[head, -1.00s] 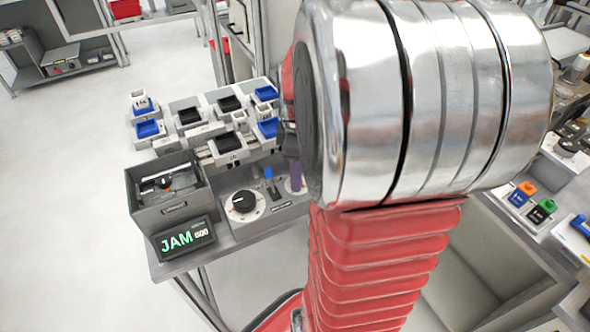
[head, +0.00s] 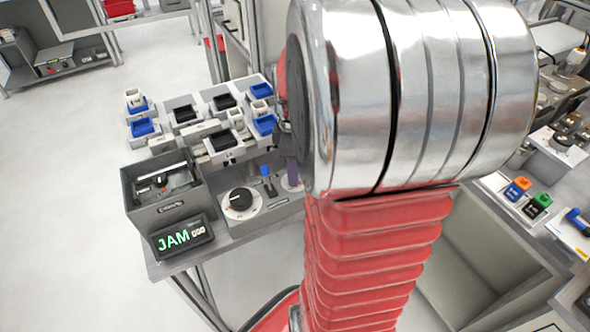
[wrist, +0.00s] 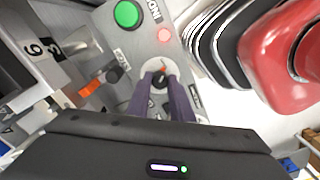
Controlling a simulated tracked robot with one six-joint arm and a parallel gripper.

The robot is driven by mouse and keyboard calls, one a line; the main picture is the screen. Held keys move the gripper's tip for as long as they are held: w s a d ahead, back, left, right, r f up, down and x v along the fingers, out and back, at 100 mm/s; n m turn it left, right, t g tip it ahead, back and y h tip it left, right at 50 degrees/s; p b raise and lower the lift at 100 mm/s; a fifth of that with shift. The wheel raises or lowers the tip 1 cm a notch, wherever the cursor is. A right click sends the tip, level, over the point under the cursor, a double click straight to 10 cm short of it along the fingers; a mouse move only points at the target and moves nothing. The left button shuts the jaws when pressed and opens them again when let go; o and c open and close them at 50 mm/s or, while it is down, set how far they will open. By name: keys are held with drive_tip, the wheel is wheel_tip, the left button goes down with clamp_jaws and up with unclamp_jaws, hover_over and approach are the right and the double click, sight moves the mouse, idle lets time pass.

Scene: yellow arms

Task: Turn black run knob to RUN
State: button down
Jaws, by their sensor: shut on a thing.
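In the wrist view, a small black knob (wrist: 160,79) with an orange mark sits on a round white dial plate (wrist: 152,66). The two purple fingers of my gripper (wrist: 163,82) are on either side of the knob, shut on it. In the head view, one purple finger of my gripper (head: 292,174) shows above a pale round plate (head: 289,186) on the grey panel; my arm hides the rest. A larger black knob (head: 240,199) on a white dial stands to its left, apart from my gripper. The dial lettering is too small to read.
The wrist view shows a green button (wrist: 127,14), a red lamp (wrist: 164,34) and a black-and-orange lever (wrist: 98,82) near the knob. In the head view, a display (head: 181,237) reads JAM beside a grey bin (head: 168,212). A blue-handled part (head: 267,178) stands close to my finger.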

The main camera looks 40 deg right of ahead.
drive_tip(key=shift+d, duration=0.1)
drive_tip(key=shift+m, duration=0.3)
drive_tip(key=m, duration=1.3)
drive_tip(key=shift+w, duration=0.1)
drive_tip(key=shift+m, duration=2.2)
drive_tip(key=shift+r, duration=0.1)
